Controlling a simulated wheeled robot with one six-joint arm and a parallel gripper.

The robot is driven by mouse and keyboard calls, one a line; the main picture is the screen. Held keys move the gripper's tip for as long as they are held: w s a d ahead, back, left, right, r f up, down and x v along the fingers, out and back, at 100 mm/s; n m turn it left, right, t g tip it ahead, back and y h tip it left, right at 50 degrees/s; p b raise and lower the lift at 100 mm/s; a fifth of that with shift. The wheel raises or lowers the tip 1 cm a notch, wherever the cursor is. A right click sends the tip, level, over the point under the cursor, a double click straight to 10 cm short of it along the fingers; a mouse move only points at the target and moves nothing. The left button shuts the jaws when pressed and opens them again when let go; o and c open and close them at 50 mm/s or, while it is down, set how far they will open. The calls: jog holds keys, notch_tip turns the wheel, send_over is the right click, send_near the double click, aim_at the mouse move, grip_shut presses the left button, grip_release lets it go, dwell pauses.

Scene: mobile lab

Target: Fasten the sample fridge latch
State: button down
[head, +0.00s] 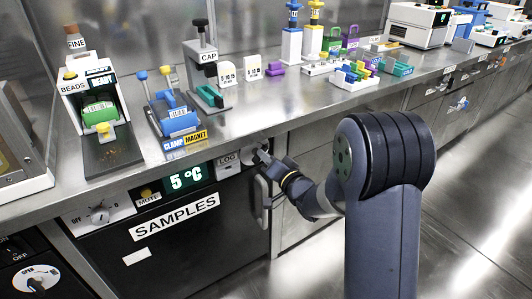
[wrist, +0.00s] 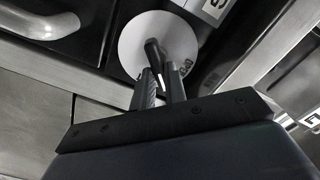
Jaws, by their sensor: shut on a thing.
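The sample fridge (head: 190,254) is a dark door under the counter with a white "SAMPLES" label; the door looks closed. Its latch (head: 251,155) is a pale round plate with a dark lever at the door's upper right corner, mostly hidden by my gripper (head: 265,160) in the head view. In the wrist view the round latch plate (wrist: 132,43) lies just beyond my gripper (wrist: 161,84). The fingers are shut on the dark latch lever (wrist: 152,49), which stands out from the plate. Lettering on the plate is partly hidden, so the latch setting cannot be read.
The fridge's pale vertical handle (head: 264,204) is just below my gripper. A "LOG" button panel (head: 227,164) and a "5 °C" display (head: 187,178) sit left of the latch. The steel counter (head: 285,113) overhangs above; open floor (head: 470,215) lies to the right.

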jog(key=shift+d+f+m+p, duration=0.15)
jog(key=shift+m+p, duration=0.75)
jog(key=shift+m, duration=1.2)
jog(key=shift+a+f+m+p, duration=0.15)
jog(key=shift+m+p, duration=0.7)
jog(key=shift+m, duration=1.25)
jog(key=shift+d, duration=0.1)
jog(key=c, duration=1.4)
grip_release()
jog(key=shift+c, duration=0.2)
jog(key=p+v, duration=0.1)
jog(key=v, duration=0.9)
jog(key=shift+s+d, duration=0.25)
jog(key=shift+s, duration=0.05)
